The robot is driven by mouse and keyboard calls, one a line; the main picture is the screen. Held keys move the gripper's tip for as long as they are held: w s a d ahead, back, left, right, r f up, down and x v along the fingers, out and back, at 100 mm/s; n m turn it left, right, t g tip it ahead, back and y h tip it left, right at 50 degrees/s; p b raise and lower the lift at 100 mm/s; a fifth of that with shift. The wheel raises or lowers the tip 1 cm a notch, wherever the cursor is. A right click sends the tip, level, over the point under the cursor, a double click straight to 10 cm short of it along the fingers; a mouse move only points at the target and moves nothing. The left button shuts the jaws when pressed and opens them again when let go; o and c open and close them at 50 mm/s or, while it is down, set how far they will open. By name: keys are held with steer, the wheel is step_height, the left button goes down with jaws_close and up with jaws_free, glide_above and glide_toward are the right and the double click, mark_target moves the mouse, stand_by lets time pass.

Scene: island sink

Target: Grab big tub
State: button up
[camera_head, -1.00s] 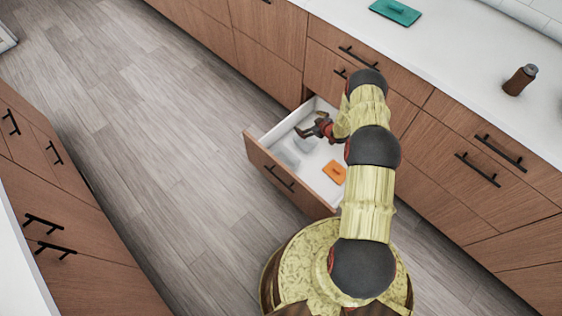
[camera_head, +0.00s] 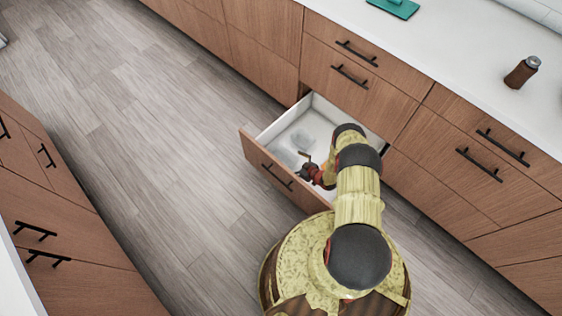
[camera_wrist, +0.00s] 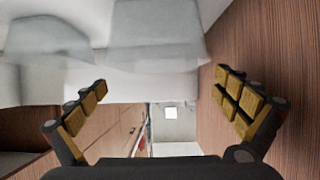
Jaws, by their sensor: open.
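Two clear, see-through tubs lie in the open drawer (camera_head: 317,113). In the wrist view, one tub (camera_wrist: 155,38) is at top centre and the other tub (camera_wrist: 45,38) is at top left. The centre one looks larger, but I cannot tell for sure which is the big tub. In the head view, the tubs are faint; one tub (camera_head: 285,157) shows near the drawer front. My gripper (camera_wrist: 160,82) is open, with nothing between its fingers. It is over the front part of the drawer, and both tubs appear beyond its fingertips.
The drawer front (camera_head: 272,172) stands out over the floor (camera_head: 150,150). Closed cabinets (camera_head: 470,150) line both sides. On the white counter (camera_head: 450,45) are a brown bottle (camera_head: 521,73) and a teal board (camera_head: 393,8). My arm covers the right part of the drawer.

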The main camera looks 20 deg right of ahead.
steer(key=b+x, duration=0.2)
steer(key=x, duration=0.2)
steer(key=shift+w+f, duration=0.15)
steer(key=shift+w, duration=0.1)
steer(key=shift+w+a, duration=0.1)
steer(key=shift+w, duration=0.15)
steer(key=shift+c, duration=0.3)
steer(key=c, duration=1.1)
steer(key=shift+c, duration=0.8)
